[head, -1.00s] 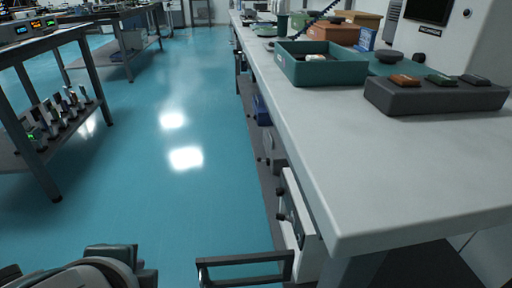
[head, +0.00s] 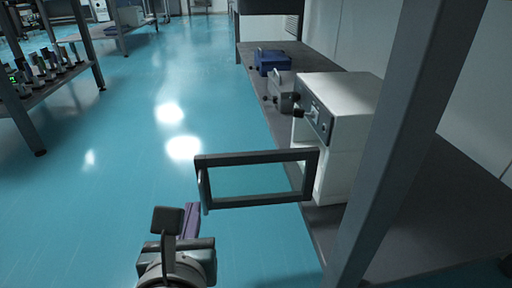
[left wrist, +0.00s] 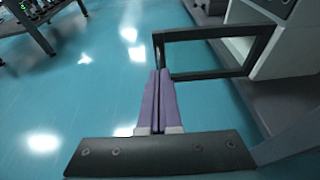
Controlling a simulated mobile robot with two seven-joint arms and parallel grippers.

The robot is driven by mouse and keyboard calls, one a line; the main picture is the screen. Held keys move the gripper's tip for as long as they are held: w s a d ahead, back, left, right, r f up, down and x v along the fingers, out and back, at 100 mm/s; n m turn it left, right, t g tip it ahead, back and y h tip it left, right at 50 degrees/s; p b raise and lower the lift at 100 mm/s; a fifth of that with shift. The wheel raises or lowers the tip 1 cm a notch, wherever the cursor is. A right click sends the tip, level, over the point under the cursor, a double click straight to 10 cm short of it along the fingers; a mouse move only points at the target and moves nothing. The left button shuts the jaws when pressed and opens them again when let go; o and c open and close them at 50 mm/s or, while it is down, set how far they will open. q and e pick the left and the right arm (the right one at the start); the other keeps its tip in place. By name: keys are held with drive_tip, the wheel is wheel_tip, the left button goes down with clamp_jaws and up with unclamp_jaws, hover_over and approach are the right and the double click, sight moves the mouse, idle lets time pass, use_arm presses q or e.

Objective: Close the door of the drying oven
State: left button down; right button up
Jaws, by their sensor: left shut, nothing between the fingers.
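The drying oven (head: 345,105) is a white box with a dark control panel, low on the shelf under the bench in the head view. Its door (head: 255,157), a dark frame with a see-through window, stands open, sticking out left over the floor. In the left wrist view the door frame (left wrist: 215,76) is at the upper right. My left gripper (head: 191,208), with purple fingers, is shut and empty just below the door's free left end. In the left wrist view its fingertips (left wrist: 160,72) appear close to that end; contact cannot be told. My right gripper is not in view.
A grey bench leg (head: 405,130) stands right of the oven. A grey device (head: 283,90) and a blue box (head: 272,62) sit behind it on the shelf (head: 440,215). The blue floor (head: 110,215) at left is clear up to a rack (head: 35,100).

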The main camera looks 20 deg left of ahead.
sight(202, 165)
use_arm(q)
drive_tip(key=b+x, duration=0.2)
drive_tip(key=x, duration=0.2)
drive_tip(key=b+x, duration=0.2)
drive_tip(key=x, duration=0.2)
drive_tip(key=r+b+x, duration=0.1)
drive_tip(key=b+x, duration=0.2)
drive_tip(key=x, duration=0.1)
drive_tip(key=shift+w+f, duration=0.15)
drive_tip(key=shift+w, duration=0.35)
drive_tip(key=shift+w+a, duration=0.3)
drive_tip(key=shift+w, duration=0.1)
drive_tip(key=shift+a, duration=0.15)
